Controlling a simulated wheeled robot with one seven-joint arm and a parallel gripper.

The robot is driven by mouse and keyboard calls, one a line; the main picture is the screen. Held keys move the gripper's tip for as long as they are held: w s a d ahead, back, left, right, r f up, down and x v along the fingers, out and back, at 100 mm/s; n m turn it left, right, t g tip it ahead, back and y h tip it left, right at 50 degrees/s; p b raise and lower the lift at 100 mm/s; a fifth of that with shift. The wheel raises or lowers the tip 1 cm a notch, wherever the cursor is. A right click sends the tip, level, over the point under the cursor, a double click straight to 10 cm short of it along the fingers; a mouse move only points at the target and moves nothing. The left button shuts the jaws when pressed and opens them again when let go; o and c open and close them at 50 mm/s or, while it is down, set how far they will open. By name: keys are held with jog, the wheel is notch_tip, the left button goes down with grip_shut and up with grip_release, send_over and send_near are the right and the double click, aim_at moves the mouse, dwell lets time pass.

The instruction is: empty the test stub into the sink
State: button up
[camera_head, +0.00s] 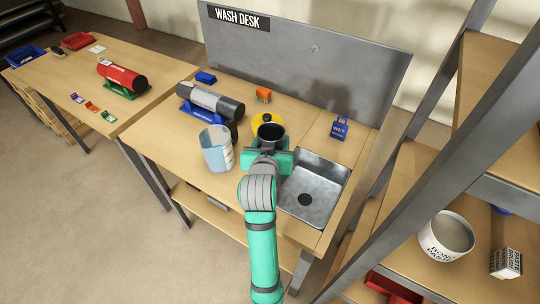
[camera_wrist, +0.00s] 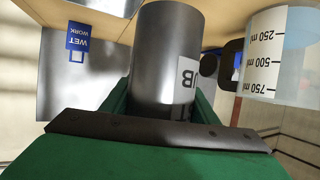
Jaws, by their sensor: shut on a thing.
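The test stub (camera_head: 269,132) is a dark grey cylinder with its open end up, roughly upright. In the wrist view the stub (camera_wrist: 165,55) fills the middle, and part of a white label ending in "UB" shows. My gripper (camera_head: 267,154) is shut on the stub, with its green fingers on either side in the wrist view (camera_wrist: 163,108). It holds the stub by the back left corner of the metal sink (camera_head: 322,182). The sink is open, with a dark drain in its floor. The stub's contents cannot be made out.
A clear measuring jug (camera_head: 216,150) with bluish contents stands left of my gripper. A yellow round thing (camera_head: 277,118) is just behind the stub. A capped grey pipe (camera_head: 208,100) lies on a blue stand. A blue "WET WORK" sign (camera_head: 340,129) stands behind the sink.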

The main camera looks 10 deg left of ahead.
jog(key=a+r, duration=0.4)
jog(key=a, duration=0.1)
jog(key=shift+a, duration=0.4)
jog(key=shift+w+f, duration=0.1)
jog(key=shift+w, duration=0.05)
